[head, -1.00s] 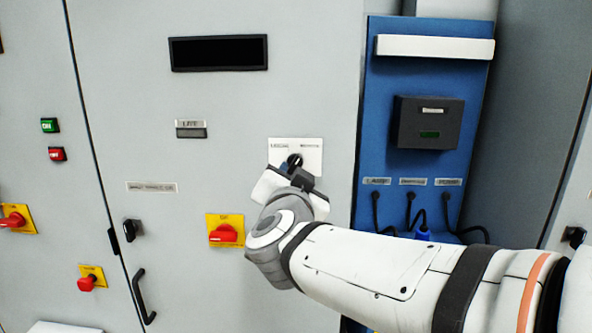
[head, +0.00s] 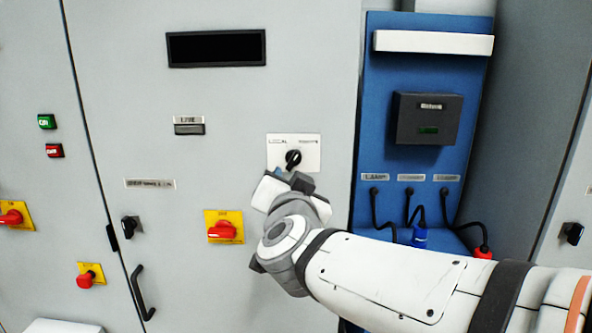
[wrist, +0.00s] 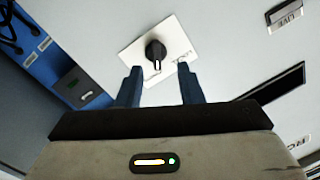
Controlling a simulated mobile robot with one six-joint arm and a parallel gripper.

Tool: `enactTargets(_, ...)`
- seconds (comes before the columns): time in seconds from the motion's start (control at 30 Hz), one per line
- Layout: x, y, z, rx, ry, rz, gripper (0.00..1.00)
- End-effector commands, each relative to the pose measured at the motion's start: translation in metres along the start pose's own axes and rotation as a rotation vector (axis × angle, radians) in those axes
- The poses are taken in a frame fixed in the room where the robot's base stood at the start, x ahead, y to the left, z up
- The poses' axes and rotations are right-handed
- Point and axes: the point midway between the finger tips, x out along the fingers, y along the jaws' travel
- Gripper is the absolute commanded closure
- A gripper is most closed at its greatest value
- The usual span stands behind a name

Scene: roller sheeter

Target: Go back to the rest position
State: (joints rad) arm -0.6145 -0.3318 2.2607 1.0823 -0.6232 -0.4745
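My gripper (head: 290,181) is in front of the grey cabinet, just below the black rotary switch (head: 293,158) on its white plate (head: 307,142). In the wrist view my gripper (wrist: 158,90) has its two blue fingers apart with nothing between them. The black switch (wrist: 155,52) shows beyond the fingertips on the white plate (wrist: 178,38), and the fingers appear clear of it. The arm reaches in from the lower right.
A yellow-backed red switch (head: 224,229) is left of my wrist. A blue panel (head: 375,100) with a dark box (head: 428,119) and hanging cables stands to the right. A black door handle (head: 140,295) is at lower left.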

Motion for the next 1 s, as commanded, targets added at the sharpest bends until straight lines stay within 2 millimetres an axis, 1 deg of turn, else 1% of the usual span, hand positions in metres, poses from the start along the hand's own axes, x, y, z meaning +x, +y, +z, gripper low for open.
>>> enactTargets(0.07, 0.002, 0.01, 0.012, -0.044, -0.082, -0.047, 0.66)
enactTargets(0.17, -0.004, 0.027, 0.037, -0.116, -0.233, -0.096, 0.66)
enactTargets(0.27, -0.017, 0.056, 0.067, -0.188, -0.41, -0.101, 0.66)
enactTargets(0.37, -0.039, 0.096, 0.097, -0.254, -0.604, -0.059, 0.66)
enactTargets(0.4, -0.051, 0.114, 0.107, -0.277, -0.684, -0.029, 0.66)
enactTargets(0.47, -0.071, 0.143, 0.121, -0.308, -0.804, 0.028, 0.66)
enactTargets(0.5, -0.086, 0.162, 0.128, -0.324, -0.88, 0.072, 0.66)
enactTargets(0.57, -0.108, 0.188, 0.136, -0.344, -0.985, 0.142, 0.66)
enactTargets(0.6, -0.123, 0.203, 0.14, -0.354, -1.047, 0.189, 0.66)
enactTargets(0.7, -0.154, 0.233, 0.144, -0.37, -1.169, 0.292, 0.66)
enactTargets(0.8, -0.174, 0.25, 0.145, -0.376, -1.241, 0.359, 0.66)
enactTargets(0.83, -0.178, 0.253, 0.145, -0.377, -1.253, 0.371, 0.66)
enactTargets(0.9, -0.183, 0.257, 0.145, -0.379, -1.271, 0.389, 0.66)
enactTargets(1.0, -0.184, 0.257, 0.145, -0.379, -1.274, 0.392, 0.66)
